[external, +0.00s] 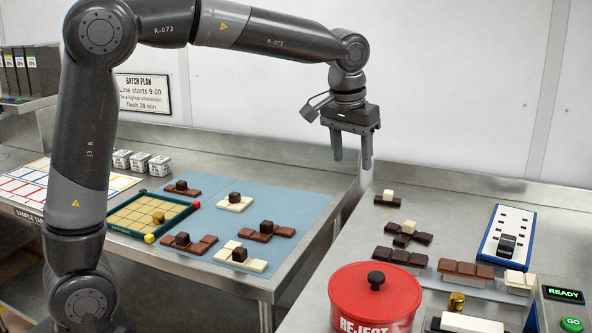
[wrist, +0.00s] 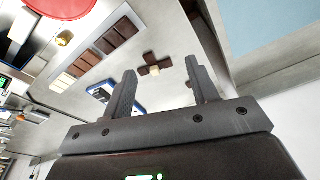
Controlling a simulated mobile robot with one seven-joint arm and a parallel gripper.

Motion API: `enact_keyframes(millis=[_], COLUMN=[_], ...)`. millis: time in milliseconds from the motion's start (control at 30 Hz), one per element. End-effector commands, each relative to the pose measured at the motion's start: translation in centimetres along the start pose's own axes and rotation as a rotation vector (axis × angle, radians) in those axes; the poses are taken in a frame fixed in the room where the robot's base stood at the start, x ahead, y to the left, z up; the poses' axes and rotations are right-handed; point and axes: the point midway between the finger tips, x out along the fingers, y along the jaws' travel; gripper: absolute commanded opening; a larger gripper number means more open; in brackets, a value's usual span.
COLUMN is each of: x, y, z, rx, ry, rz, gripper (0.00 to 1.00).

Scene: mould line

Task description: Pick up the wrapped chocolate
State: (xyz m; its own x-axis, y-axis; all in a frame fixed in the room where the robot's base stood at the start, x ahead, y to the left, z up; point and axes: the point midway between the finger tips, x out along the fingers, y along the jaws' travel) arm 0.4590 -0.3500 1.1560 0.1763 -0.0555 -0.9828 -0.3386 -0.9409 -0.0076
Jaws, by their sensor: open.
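One gold-wrapped chocolate (external: 456,302) stands on the right steel counter beside the red reject bin; it also shows in the wrist view (wrist: 65,38) at the upper left. Another gold-wrapped piece (external: 158,217) sits in the green-framed tray (external: 112,229) on the left counter. My gripper (external: 351,160) is open and empty, pointing down, high near the gap between the counters. In the wrist view its fingers (wrist: 160,75) are spread apart, well away from the gold piece.
The red lidded reject bin (external: 374,304) stands close left of the right-hand gold piece. Chocolate bars (external: 466,270) lie behind it, and a white-topped block (external: 471,324) is in front. A blue slider panel (external: 508,239) is at the right. A blue mat (external: 285,207) holds several stacked chocolates.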

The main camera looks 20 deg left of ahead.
Motion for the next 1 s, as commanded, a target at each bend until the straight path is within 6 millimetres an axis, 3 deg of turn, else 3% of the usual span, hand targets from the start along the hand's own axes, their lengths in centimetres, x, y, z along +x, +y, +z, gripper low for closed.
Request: enact_keyframes(millis=[33, 300, 500, 700, 1000], x=[1.1, 6.0, 9.5, 11.1, 15.3], y=[2.6, 15.5, 23.1, 26.3, 26.5], z=[-0.7, -1.6, -0.3, 0.7, 1.5], rx=[0.021, 0.091, 0.121, 0.128, 0.129], ry=[-0.019, -0.107, -0.160, -0.184, -0.187], rz=[0.006, 0.020, 0.022, 0.019, 0.018], gripper=[0.54, 0.54, 0.54, 0.54, 0.54])
